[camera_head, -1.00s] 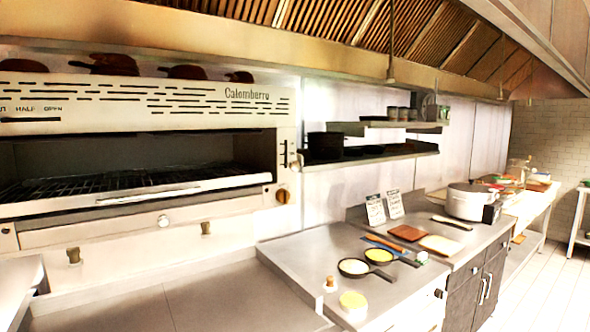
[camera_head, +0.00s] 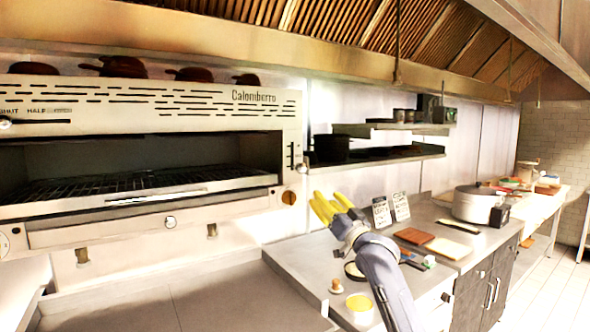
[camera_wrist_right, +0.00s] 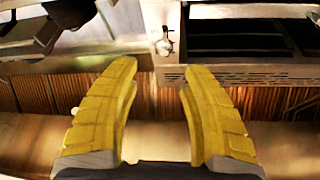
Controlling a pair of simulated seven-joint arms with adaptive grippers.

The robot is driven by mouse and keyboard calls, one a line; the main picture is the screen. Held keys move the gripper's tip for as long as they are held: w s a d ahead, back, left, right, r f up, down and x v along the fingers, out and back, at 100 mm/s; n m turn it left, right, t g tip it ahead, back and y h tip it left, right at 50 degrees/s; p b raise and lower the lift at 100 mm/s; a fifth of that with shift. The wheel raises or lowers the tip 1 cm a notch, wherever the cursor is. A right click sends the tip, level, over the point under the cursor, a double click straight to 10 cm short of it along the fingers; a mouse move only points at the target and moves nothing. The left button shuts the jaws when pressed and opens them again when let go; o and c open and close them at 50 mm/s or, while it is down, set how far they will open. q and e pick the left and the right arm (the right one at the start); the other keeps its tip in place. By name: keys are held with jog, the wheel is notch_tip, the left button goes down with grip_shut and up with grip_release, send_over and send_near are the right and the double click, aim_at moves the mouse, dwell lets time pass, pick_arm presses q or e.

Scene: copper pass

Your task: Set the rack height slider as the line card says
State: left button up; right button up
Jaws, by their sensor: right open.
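The rack height slider (camera_head: 298,166) appears as a small dark knob beside a vertical slot on the right panel of the Calomberro grill (camera_head: 120,205), in the head view. It sits near the lower part of the slot. Two line cards, one dark left card (camera_head: 382,212) and one right card (camera_head: 401,207), stand on the counter; their writing is too small to read. My right gripper (camera_head: 328,206) has yellow fingers, is open and empty, and is in front of the counter, below and right of the slider. In the wrist view its fingers (camera_wrist_right: 160,105) are spread apart. My left gripper is not in view.
A round knob (camera_head: 289,198) is below the slider. A brown board (camera_head: 413,236), a steel pot (camera_head: 473,204) and a yellow-topped tub (camera_head: 360,304) are on the right counter. The steel surface (camera_head: 200,300) before the grill is clear.

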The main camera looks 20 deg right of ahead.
aim_at(297, 168)
jog(key=x, duration=1.1)
jog(key=a+x, duration=0.1)
jog(key=x, duration=0.5)
jog(key=shift+r, duration=0.3)
jog(key=c, duration=0.9)
jog(key=shift+w, duration=0.1)
grip_shut()
jog(key=shift+a, duration=0.1)
jog(key=shift+f, duration=0.1)
